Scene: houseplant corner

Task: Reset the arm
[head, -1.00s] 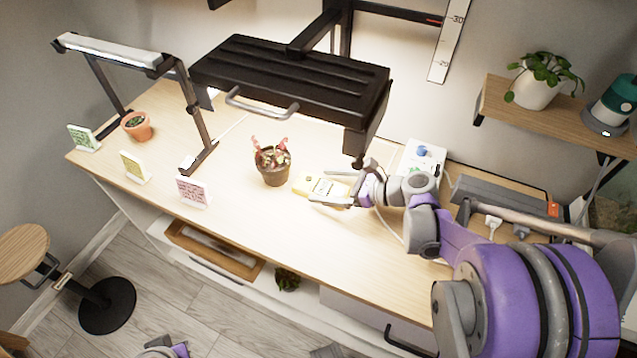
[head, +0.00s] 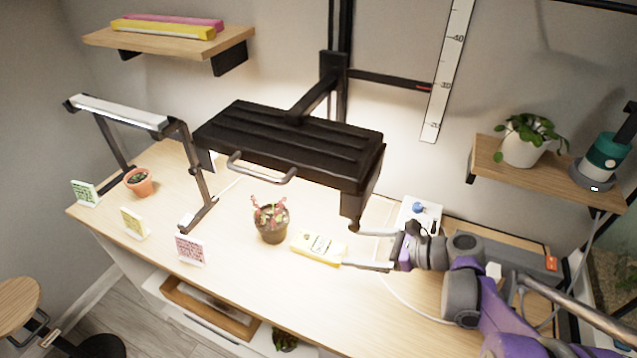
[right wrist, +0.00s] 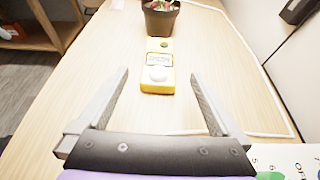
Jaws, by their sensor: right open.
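My right gripper (head: 374,249) is open and empty, low over the table at the right of the yellow meter. In the right wrist view the open fingers (right wrist: 158,85) point toward the yellow meter (right wrist: 158,70), with bare table between them. The yellow meter (head: 318,247) lies on the table just left of the fingertips in the head view. My right arm comes in from the lower right. My left gripper does not show in the current views.
A brown pot with a reddish plant (head: 272,222) stands left of the meter. A black lamp head (head: 290,145) hangs above the table. A white control box (head: 418,213) stands behind my right gripper. The table's front middle (head: 285,285) is clear.

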